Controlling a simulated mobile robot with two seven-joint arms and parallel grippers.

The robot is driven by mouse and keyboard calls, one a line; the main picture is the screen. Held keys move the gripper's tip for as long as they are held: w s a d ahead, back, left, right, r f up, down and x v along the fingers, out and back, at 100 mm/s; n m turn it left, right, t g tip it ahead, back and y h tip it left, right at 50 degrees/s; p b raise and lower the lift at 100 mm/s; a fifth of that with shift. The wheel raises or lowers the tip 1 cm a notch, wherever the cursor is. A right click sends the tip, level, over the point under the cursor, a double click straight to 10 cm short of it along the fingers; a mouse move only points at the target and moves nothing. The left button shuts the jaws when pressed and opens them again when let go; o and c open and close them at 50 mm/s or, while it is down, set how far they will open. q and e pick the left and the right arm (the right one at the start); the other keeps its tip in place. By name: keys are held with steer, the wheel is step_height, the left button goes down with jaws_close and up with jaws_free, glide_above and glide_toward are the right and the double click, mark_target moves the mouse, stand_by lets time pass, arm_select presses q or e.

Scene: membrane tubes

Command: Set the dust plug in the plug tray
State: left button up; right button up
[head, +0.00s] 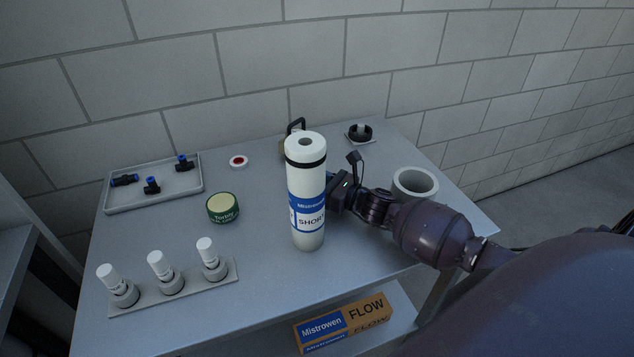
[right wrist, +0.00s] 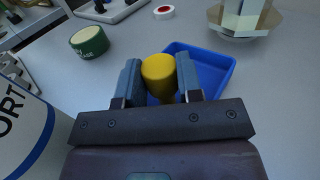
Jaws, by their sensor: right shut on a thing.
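The yellow dust plug (right wrist: 158,70) is between the two blue-grey fingers of my right gripper (right wrist: 158,84), which is shut on it. The blue plug tray (right wrist: 212,66) is just beyond the fingers in the right wrist view. The plug overlaps the tray's near left part there, and I cannot tell whether it touches the tray. In the head view, my right gripper (head: 344,192) is behind and to the right of the tall white tube. The tube hides its fingertips, the plug and the tray. My left gripper does not show.
The upright white tube (head: 308,176) stands close to my right gripper. A green tin (head: 223,208), a red-and-white roll (head: 238,162) and a grey tray of fittings (head: 155,200) lie left. A white ring (head: 415,183) stands right.

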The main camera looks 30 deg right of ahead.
steer(key=shift+f, duration=0.15)
steer(key=o, duration=0.9)
steer(key=shift+r, duration=0.3)
steer(key=v, duration=1.2)
steer(key=shift+s+f, duration=0.1)
